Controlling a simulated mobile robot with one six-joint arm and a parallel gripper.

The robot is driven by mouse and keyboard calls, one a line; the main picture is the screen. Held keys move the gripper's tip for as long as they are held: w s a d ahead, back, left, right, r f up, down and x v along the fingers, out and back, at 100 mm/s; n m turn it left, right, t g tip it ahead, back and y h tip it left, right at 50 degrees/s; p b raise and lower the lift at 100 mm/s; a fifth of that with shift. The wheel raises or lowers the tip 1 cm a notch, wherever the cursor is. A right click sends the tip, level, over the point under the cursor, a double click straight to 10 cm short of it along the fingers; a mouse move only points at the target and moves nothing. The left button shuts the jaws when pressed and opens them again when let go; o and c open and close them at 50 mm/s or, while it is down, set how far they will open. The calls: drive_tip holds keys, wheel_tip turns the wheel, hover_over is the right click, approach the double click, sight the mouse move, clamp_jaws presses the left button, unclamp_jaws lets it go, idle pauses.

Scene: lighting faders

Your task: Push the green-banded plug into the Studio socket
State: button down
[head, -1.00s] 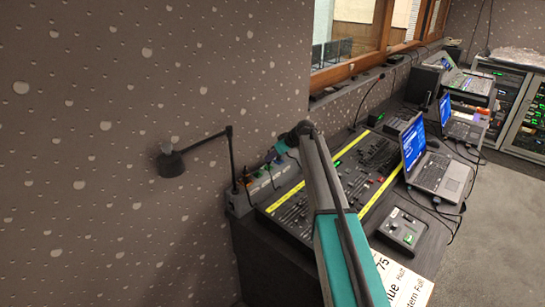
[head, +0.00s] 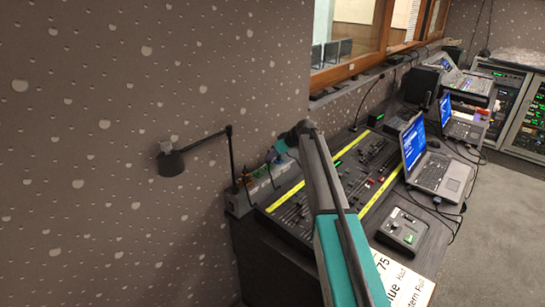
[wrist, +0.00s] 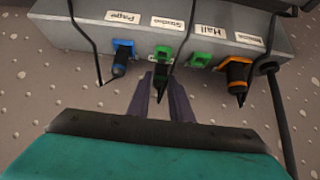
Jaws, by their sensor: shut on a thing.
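The grey socket box (wrist: 85,22) spans the top of the wrist view, with labels above a row of sockets. The green-banded plug (wrist: 160,72) has a black body and stands at the Studio position, below the Studio label (wrist: 167,22). My gripper (wrist: 161,82) is shut on the plug, with a purple finger on either side. The plug's front end lines up with the Studio socket, whose opening is hidden; I cannot tell how deep the plug sits.
A blue plug (wrist: 119,66) is to the left at the first socket, and an orange plug (wrist: 240,80) to the right. The green Hall socket (wrist: 200,60) between looks empty. Black cables hang close by. The mixing desk (head: 290,215) and laptop (head: 440,175) are near my arm.

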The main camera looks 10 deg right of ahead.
drive_tip(key=shift+f+b, duration=1.05)
drive_tip(key=shift+b, duration=0.1)
idle(2.0)
drive_tip(key=shift+s+f, duration=0.15)
drive_tip(key=shift+f, duration=0.1)
idle(0.7)
drive_tip(key=c, duration=1.5)
unclamp_jaws()
drive_tip(key=shift+r, duration=0.1)
drive_tip(key=shift+r, duration=0.1)
drive_tip(key=b+v, duration=0.3)
drive_tip(key=v, duration=1)
drive_tip(key=shift+s+d+r, duration=0.1)
drive_tip(key=shift+d+r, duration=0.1)
